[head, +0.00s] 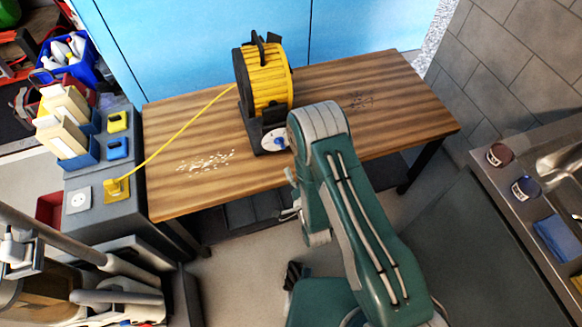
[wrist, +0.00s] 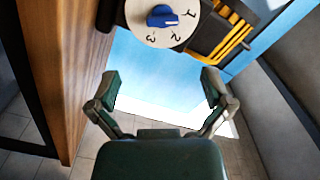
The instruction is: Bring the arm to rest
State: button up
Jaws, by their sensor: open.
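My gripper (wrist: 161,84) is open and empty in the wrist view, its two fingers spread wide with nothing between them. A yellow and black drum machine (head: 266,82) stands on the wooden table (head: 190,190) in the head view. Its white dial (wrist: 182,32) with a blue knob (wrist: 161,16) shows at the top of the wrist view, with the numbers 1, 2 and 3 upside down. The fingers appear apart from the knob. In the head view my green arm rises in front of the table, and its end is mostly hidden behind its own links.
A yellow cable (head: 180,130) runs from the machine to a yellow plug (head: 116,188) on the grey side bench at left. Pale crumbs (head: 207,161) and dark specks (head: 360,100) lie on the table. A metal counter (head: 545,215) with round items stands at right.

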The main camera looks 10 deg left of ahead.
dwell(0.4)
jog(key=w+d+r+n+g+h, duration=0.1)
jog(key=w+d+r+h, duration=0.2)
jog(key=r, duration=0.5)
jog(key=w+d+r+n+g+h, duration=0.1)
jog(key=w+d+r, duration=0.25)
jog(key=r, duration=0.45)
jog(key=w+d+r+n+g+h, duration=0.1)
jog(key=w+d+r+g+h, duration=0.15)
jog(key=d+r, duration=0.45)
jog(key=s+d+r+n+g+h, duration=0.1)
jog(key=s+d+r, duration=0.2)
jog(key=s+r, duration=0.25)
jog(key=s+d+r+g, duration=0.1)
jog(key=s+d+r, duration=0.25)
jog(key=r, duration=0.25)
jog(key=s+d+r+n+g+h, duration=0.1)
jog(key=s+d+r, duration=0.1)
jog(key=s, duration=0.7)
jog(key=s+d+r+g, duration=0.2)
jog(key=s+d, duration=0.2)
jog(key=s, duration=0.5)
jog(key=shift+r+n+h, duration=0.15)
jog(key=shift+n+h, duration=0.2)
jog(key=shift+n, duration=0.05)
